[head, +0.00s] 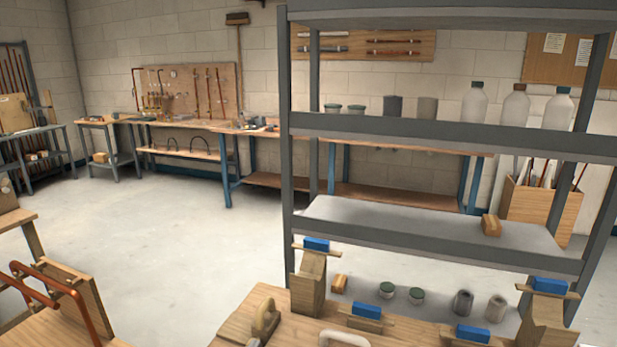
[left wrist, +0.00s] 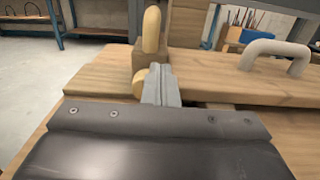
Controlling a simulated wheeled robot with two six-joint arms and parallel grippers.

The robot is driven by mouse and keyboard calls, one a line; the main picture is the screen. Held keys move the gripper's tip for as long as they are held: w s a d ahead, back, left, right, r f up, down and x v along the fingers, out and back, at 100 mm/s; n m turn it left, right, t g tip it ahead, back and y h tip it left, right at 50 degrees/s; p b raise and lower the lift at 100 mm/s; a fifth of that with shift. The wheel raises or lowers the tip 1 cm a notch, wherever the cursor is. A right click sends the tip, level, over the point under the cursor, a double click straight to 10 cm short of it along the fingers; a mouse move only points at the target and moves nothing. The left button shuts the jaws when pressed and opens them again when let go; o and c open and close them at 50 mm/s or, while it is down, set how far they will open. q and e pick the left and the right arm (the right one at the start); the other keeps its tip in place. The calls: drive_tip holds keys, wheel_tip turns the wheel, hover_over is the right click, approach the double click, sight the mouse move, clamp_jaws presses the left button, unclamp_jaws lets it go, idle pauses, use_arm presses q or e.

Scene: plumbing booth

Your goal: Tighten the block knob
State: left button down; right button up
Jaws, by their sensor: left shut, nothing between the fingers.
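A tan wooden knob (head: 265,320) stands on the workbench (head: 240,318) at the bottom of the head view. In the left wrist view a rounded tan knob piece (left wrist: 152,28) stands upright at a wooden block (left wrist: 150,60), just beyond my fingertips. A second rounded tan piece (left wrist: 139,86) shows lower, to the left of the fingers and partly hidden by them. My left gripper (left wrist: 161,70) is shut, with nothing between its fingers. Its tips are close to the knob; whether they touch it I cannot tell. My right gripper does not show.
A pale curved handle (left wrist: 275,54) sits on the bench to the right, also in the head view (head: 343,337). Wooden stands with blue blocks (head: 316,244) line the bench. A grey shelf rack (head: 430,125) rises behind. Open floor (head: 160,235) lies to the left.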

use_arm(q)
drive_tip(key=shift+s+r+p, duration=0.1)
drive_tip(key=shift+s+p, duration=0.05)
drive_tip(key=shift+p, duration=0.15)
drive_tip(key=shift+p+v, duration=0.4)
drive_tip(key=shift+v, duration=2.5)
drive_tip(key=shift+d+r, duration=0.1)
drive_tip(key=shift+r, duration=0.05)
